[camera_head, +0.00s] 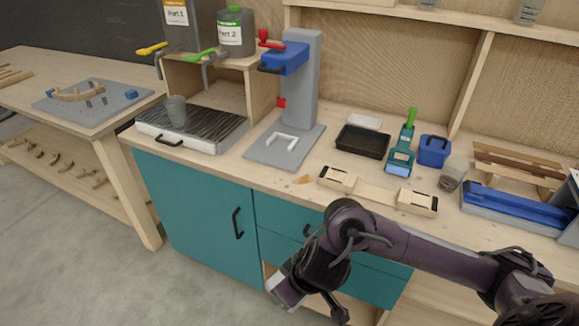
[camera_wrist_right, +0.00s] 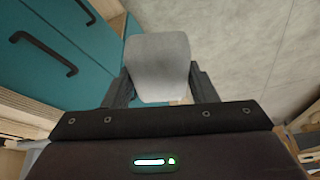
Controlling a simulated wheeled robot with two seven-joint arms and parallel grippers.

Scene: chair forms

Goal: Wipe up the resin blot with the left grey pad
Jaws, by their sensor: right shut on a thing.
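A small orange resin blot (camera_head: 303,180) lies on the wooden counter, just left of a pale wooden block. My right gripper (camera_wrist_right: 160,88) is shut on a grey pad (camera_wrist_right: 160,58), seen between the fingers in the right wrist view. In the head view the pad (camera_head: 286,292) shows low in front of the teal cabinet, below the counter top and away from the blot. I cannot tell whether it is the left one. My left gripper is not in view.
Two wooden blocks (camera_head: 338,178) stand near the front edge. Behind them are a black tray (camera_head: 362,141), a green-handled tool (camera_head: 402,155) and a blue bucket (camera_head: 434,150). A grey press (camera_head: 300,85) stands behind the blot. A teal cabinet (camera_head: 190,210) fronts the counter.

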